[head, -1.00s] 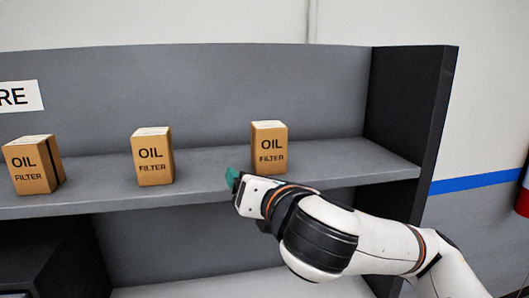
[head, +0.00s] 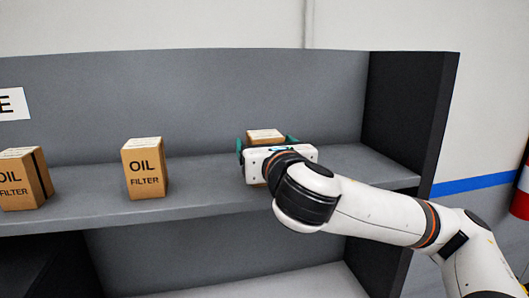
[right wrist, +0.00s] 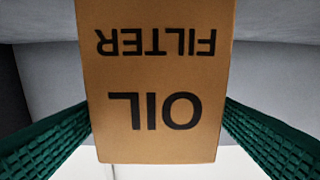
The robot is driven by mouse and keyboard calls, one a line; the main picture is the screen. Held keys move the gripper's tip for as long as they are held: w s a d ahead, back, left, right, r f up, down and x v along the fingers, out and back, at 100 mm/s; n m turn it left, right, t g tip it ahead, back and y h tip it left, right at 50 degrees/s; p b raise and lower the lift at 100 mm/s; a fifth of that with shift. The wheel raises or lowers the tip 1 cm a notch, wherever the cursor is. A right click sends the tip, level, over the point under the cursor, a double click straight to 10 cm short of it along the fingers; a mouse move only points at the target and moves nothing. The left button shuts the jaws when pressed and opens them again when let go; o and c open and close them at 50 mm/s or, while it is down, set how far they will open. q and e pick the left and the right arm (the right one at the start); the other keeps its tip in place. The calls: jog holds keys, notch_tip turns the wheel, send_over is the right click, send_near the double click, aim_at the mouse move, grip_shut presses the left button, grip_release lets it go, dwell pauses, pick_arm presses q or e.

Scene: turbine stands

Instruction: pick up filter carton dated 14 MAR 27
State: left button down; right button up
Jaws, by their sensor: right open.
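Three brown oil filter cartons stand on the grey shelf: one at the left (head: 24,180), one in the middle (head: 144,170) and one at the right (head: 264,134). No date is readable on any of them. My right gripper (head: 266,142) is at the right carton, open, with a green finger on either side of it. The gripper body hides most of that carton's front in the head view. In the right wrist view the right carton (right wrist: 157,75) fills the middle, its lettering upside down, between the green fingers. My left gripper is out of view.
The shelf board (head: 205,200) is bare between the middle and right cartons. A dark side panel (head: 408,130) closes the shelf at the right. A partly visible white label (head: 12,104) is on the back panel at the left. A lower shelf lies below.

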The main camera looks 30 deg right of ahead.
jog(key=p+x, duration=0.1)
jog(key=x, duration=0.3)
jog(key=shift+d+f, duration=0.1)
jog(key=shift+f, duration=0.1)
jog(key=shift+s, duration=0.1)
jog(key=c, duration=1.1)
jog(key=shift+r, duration=0.1)
jog(key=shift+c, duration=1.1)
jog(key=shift+r, duration=0.1)
